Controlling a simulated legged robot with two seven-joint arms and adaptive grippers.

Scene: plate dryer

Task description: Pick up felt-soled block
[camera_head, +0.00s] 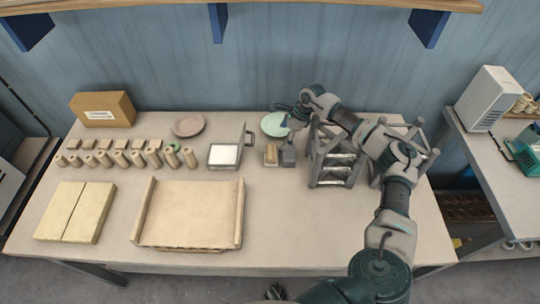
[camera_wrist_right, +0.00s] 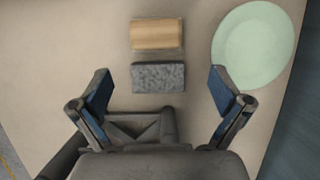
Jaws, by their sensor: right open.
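Two small blocks lie side by side on the table: a tan wood-coloured block (camera_head: 271,156) and a grey block (camera_head: 288,158). In the right wrist view the tan block (camera_wrist_right: 157,34) lies above the speckled grey block (camera_wrist_right: 158,77), with a narrow gap. Their undersides are hidden, so I cannot tell which has a felt sole. My right gripper (camera_wrist_right: 160,88) is open and empty, its blue-padded fingers on either side of the grey block in the picture; I cannot tell its height. In the head view the right gripper (camera_head: 286,115) is near the blocks.
A pale green plate (camera_head: 274,125) lies close behind the blocks. A grey rack (camera_head: 332,170) stands just right of them, and an open box with a white inside (camera_head: 224,154) to the left. A wooden tray (camera_head: 190,215) is in front; the table's front right is clear.

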